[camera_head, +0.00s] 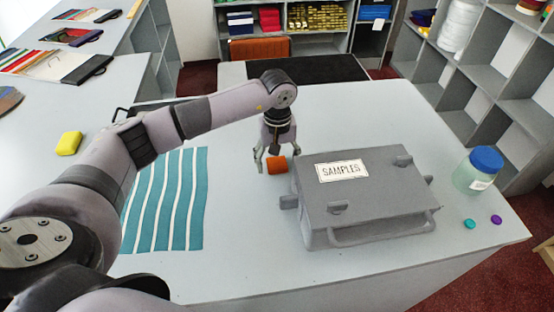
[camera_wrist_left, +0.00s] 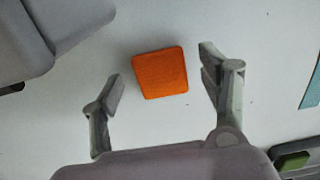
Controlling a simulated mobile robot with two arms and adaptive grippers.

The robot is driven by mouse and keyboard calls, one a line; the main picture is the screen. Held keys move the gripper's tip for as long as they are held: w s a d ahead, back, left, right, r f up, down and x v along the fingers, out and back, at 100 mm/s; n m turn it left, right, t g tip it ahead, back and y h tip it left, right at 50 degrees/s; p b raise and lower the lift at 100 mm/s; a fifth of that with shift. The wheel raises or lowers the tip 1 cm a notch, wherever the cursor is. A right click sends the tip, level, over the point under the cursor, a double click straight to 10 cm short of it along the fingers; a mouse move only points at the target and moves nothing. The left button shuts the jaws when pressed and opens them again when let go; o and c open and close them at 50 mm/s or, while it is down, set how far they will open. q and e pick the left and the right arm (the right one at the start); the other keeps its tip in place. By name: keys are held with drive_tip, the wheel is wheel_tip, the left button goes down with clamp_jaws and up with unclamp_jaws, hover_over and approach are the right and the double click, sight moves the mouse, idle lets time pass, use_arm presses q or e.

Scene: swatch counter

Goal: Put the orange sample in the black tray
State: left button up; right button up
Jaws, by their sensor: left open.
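The orange sample (camera_head: 277,164) lies on the pale counter just left of the grey case. In the wrist view the orange sample (camera_wrist_left: 160,74) is a rounded square block. My left gripper (camera_head: 269,160) is open above it, fingers pointing down. In the wrist view the fingertips (camera_wrist_left: 162,72) are spread on either side of the sample, with clear gaps. A black rim, apparently the black tray (camera_head: 122,113), shows behind my left arm, which hides most of it. A dark corner with a green block (camera_wrist_left: 292,162) shows in the wrist view. My right gripper is not seen.
A grey case labelled SAMPLES (camera_head: 368,196) stands right of the gripper. Teal striped cloth (camera_head: 165,205) lies to the left, under my arm. A yellow block (camera_head: 69,143) is farther left. A blue-lidded jar (camera_head: 478,171) and two small discs are near the right edge.

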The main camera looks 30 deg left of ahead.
use_arm(q)
drive_tip(key=shift+f, duration=0.35)
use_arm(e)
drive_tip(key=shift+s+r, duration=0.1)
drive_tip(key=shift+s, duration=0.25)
use_arm(q)
drive_tip(key=shift+c, duration=0.4)
drive_tip(key=c, duration=0.9)
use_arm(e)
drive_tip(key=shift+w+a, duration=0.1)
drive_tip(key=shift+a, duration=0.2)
use_arm(q)
drive_tip(key=shift+r, duration=0.1)
drive_tip(key=shift+r+b, duration=0.35)
drive_tip(key=shift+r, duration=0.25)
wheel_tip(320, 180, up, 13)
drive_tip(key=b, duration=0.4)
wheel_tip(320, 180, up, 6)
hover_over(278, 165)
drive_tip(key=shift+a+f, duration=0.1)
drive_tip(key=shift+f, duration=0.05)
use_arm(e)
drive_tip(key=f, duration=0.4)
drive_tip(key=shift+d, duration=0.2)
